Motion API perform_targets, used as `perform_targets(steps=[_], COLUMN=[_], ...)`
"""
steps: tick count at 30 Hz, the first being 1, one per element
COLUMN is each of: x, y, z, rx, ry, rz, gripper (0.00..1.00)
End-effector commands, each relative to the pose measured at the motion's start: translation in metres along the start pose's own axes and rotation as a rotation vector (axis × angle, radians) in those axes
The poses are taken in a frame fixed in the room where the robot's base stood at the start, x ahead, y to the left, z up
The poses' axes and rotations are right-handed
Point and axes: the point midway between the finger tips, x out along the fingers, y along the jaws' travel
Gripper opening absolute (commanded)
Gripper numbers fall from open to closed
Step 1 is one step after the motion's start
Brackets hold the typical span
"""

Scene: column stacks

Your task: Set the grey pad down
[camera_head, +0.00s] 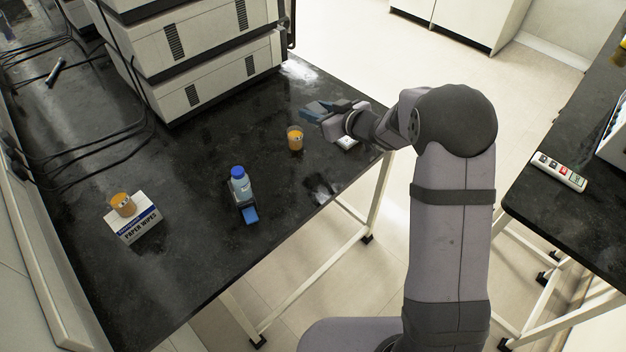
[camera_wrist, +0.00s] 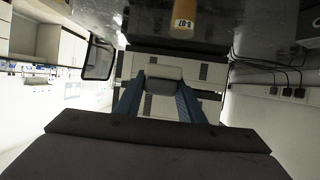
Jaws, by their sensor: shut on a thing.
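My gripper (camera_head: 316,110) is above the back right part of the black bench, with its blue fingers pointing left. In the wrist view my gripper (camera_wrist: 160,88) has its two blue fingers closed on a small grey block, which I take as the grey pad (camera_wrist: 162,73). The pad sits between the fingertips. In the head view I cannot make the pad out apart from the fingers. The gripper appears held above the bench top (camera_head: 205,165), though the exact gap is unclear.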

Motion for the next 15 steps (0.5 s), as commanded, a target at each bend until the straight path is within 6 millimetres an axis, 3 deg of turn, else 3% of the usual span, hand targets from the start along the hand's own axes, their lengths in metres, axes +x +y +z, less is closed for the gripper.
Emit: perform_targets(steps=[2,6,15], x=[-0.017,-0.034,-0.047], y=[0.004,-0.012,-0.051], z=[0.012,0.025,0.056], rx=[0.002,-0.007,-0.038], ry=[0.001,-0.001,-0.001], rz=[0.006,-0.024,-0.096], gripper=[0.13,0.13,0.13])
